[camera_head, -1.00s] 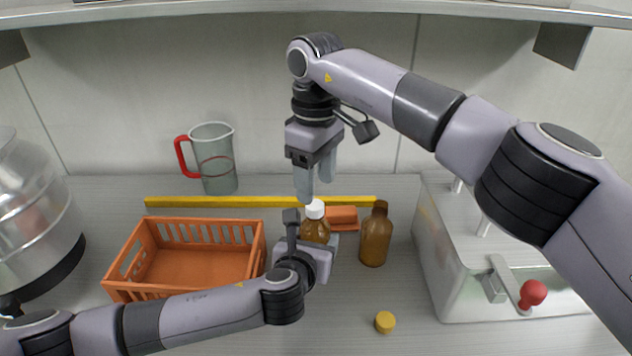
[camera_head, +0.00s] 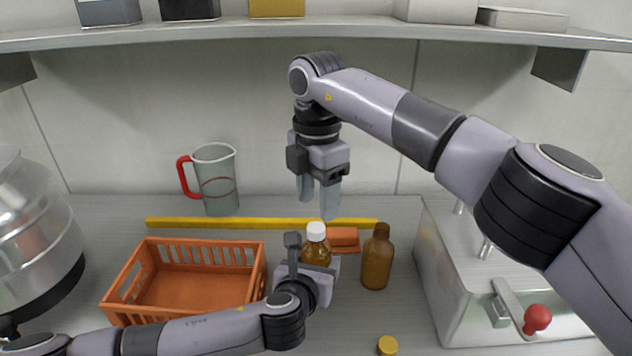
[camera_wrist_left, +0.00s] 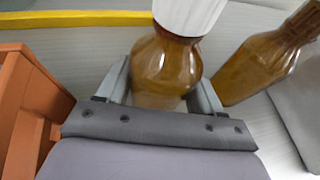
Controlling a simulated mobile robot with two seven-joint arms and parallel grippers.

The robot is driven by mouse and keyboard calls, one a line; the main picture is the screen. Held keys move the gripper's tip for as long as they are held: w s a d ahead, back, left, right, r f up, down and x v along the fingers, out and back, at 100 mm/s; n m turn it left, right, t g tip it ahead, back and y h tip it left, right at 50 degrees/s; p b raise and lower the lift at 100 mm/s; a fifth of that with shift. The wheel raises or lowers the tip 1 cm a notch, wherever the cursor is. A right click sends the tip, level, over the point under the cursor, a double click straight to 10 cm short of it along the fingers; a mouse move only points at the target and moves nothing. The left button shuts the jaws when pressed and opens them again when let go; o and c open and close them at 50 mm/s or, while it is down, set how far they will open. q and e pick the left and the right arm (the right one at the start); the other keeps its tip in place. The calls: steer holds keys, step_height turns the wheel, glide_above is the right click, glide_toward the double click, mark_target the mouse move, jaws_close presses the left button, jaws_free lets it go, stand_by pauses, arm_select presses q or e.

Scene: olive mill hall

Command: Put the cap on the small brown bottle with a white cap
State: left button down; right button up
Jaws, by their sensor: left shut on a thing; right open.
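The small brown bottle (camera_head: 314,252) stands upright with its white cap (camera_head: 316,232) on its neck; whether the cap is tight I cannot tell. My left gripper (camera_head: 322,264) is shut around the bottle's body from the front. The left wrist view shows the bottle (camera_wrist_left: 165,68) between the two fingers, with the ribbed white cap (camera_wrist_left: 188,12) cut off by the top edge. My right gripper (camera_head: 318,208) is open and empty, pointing down just above the white cap, its fingers apart.
A second brown bottle (camera_head: 376,260) without a cap stands to the right. A yellow cap (camera_head: 387,345) lies in front. An orange crate (camera_head: 190,290) is left, an orange block (camera_head: 343,238) behind. A jug (camera_head: 215,180) and yellow bar (camera_head: 240,222) are further back; a metal machine (camera_head: 470,280) stands right.

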steer(key=n, duration=0.4)
steer(key=shift+r+n, duration=0.2)
steer(key=shift+n, duration=0.2)
steer(key=n, duration=0.4)
steer(key=shift+r+n, duration=0.15)
steer(key=shift+n, duration=0.15)
steer(key=n, duration=0.4)
steer(key=shift+r+n, duration=0.15)
steer(key=shift+n, duration=0.15)
steer(key=n, duration=0.4)
steer(key=shift+r, duration=0.15)
steer(key=n, duration=0.5)
steer(key=shift+r, duration=0.1)
steer(key=n, duration=0.4)
steer(key=shift+a+r+n, duration=0.1)
steer(key=shift+r+n, duration=0.05)
steer(key=shift+n, duration=0.15)
steer(key=n, duration=0.4)
steer(key=shift+r+n, duration=0.15)
steer(key=shift+n, duration=0.15)
steer(key=n, duration=0.5)
steer(key=shift+r+n, duration=0.15)
steer(key=shift+n, duration=0.15)
